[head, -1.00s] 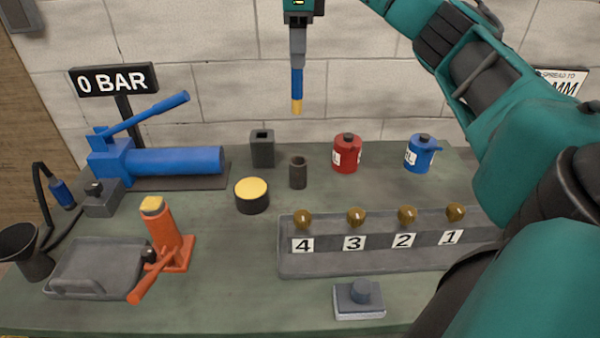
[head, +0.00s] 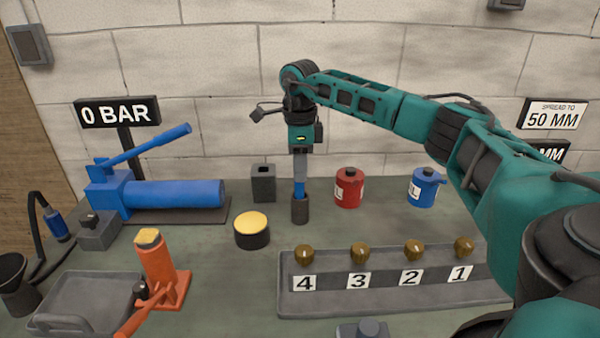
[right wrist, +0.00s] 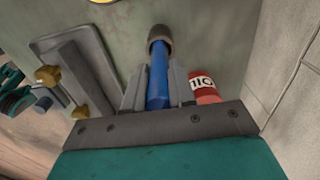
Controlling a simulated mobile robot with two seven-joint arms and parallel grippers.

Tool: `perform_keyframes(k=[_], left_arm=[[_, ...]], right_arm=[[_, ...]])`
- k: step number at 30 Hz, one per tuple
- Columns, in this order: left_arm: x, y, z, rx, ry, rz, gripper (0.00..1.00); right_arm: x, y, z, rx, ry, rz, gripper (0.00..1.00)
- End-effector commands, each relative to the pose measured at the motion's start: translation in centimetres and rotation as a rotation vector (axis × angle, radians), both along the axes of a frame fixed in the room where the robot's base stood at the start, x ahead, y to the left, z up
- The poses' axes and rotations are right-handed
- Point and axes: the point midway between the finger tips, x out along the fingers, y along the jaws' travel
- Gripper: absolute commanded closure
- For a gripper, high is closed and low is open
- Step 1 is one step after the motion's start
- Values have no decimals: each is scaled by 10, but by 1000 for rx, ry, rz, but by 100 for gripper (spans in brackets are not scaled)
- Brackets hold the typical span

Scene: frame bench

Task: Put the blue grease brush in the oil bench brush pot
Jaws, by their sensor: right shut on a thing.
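The blue grease brush (head: 299,188) is upright, its lower end inside the dark round brush pot (head: 300,210) on the bench. My right gripper (head: 300,182) is shut on the brush's handle, just above the pot. In the right wrist view the blue handle (right wrist: 158,82) runs between the fingers into the mouth of the pot (right wrist: 160,38). The brush's yellow tip is hidden inside the pot. My left gripper is not in view.
A grey square holder (head: 263,184) stands behind left of the pot, a red can (head: 349,188) to the right, and a yellow-topped black tin (head: 251,230) at front left. A numbered tray with brown knobs (head: 390,292) lies in front.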

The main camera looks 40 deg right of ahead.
Motion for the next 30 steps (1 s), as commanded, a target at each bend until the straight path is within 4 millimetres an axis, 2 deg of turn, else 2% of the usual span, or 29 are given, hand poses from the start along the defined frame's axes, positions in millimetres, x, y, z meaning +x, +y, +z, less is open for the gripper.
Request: perform_keyframes(k=[4,16,17,18,24,30], left_arm=[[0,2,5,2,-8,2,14],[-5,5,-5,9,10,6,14],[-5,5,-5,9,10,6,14],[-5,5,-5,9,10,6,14],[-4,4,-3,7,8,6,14],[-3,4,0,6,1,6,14]], right_arm=[[-1,0,-14,0,3,0,100],[0,0,-19,0,0,1,100],[0,0,-19,0,0,1,74],[0,0,-19,0,0,1,70],[0,0,-19,0,0,1,51],[0,0,-19,0,0,0,50]])
